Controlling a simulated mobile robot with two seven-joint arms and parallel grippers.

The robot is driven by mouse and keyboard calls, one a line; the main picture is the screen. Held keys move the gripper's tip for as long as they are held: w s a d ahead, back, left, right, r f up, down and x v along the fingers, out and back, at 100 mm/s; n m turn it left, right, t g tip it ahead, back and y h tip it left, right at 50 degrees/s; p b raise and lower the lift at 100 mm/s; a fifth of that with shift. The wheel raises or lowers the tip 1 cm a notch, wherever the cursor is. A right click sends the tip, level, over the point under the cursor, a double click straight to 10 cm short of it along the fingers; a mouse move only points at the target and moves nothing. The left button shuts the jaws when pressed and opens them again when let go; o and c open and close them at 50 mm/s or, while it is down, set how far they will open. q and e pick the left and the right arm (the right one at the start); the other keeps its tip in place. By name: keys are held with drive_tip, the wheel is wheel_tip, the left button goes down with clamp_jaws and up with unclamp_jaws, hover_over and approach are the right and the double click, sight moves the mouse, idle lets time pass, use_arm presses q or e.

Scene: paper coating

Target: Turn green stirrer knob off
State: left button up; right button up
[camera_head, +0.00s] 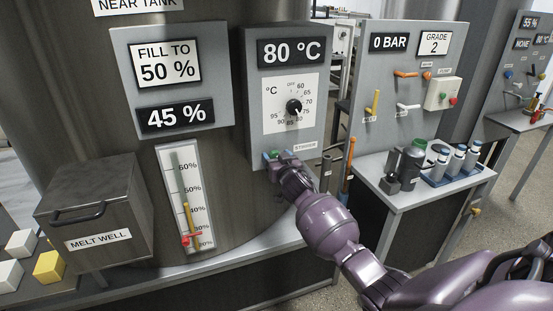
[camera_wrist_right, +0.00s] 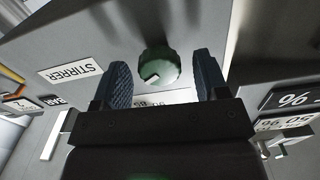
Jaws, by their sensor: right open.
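The green stirrer knob (camera_wrist_right: 159,67) sits on the grey control panel, beside the STIRRER label (camera_wrist_right: 69,73) in the right wrist view. It is round with a pale mark on its face. My right gripper (camera_wrist_right: 160,82) is open, with one dark blue finger on each side of the knob and visible gaps between. In the head view my right gripper (camera_head: 272,156) is at the lower edge of the 80 °C panel (camera_head: 257,110), left of the STIRRER label, and mostly covers the knob. My left gripper is not in view.
A black temperature dial (camera_head: 294,107) is above my right gripper on the same panel. The level gauge (camera_head: 184,200) and melt well box (camera_head: 95,215) are to the left. A side table (camera_head: 400,200) with bottles and levers above it stands to the right.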

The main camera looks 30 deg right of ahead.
drive_tip(key=c, duration=0.9)
drive_tip(key=shift+n, duration=0.4)
drive_tip(key=n, duration=1)
drive_tip(key=shift+a+n, duration=0.1)
drive_tip(key=shift+n, duration=0.6)
drive_tip(key=o, duration=0.9)
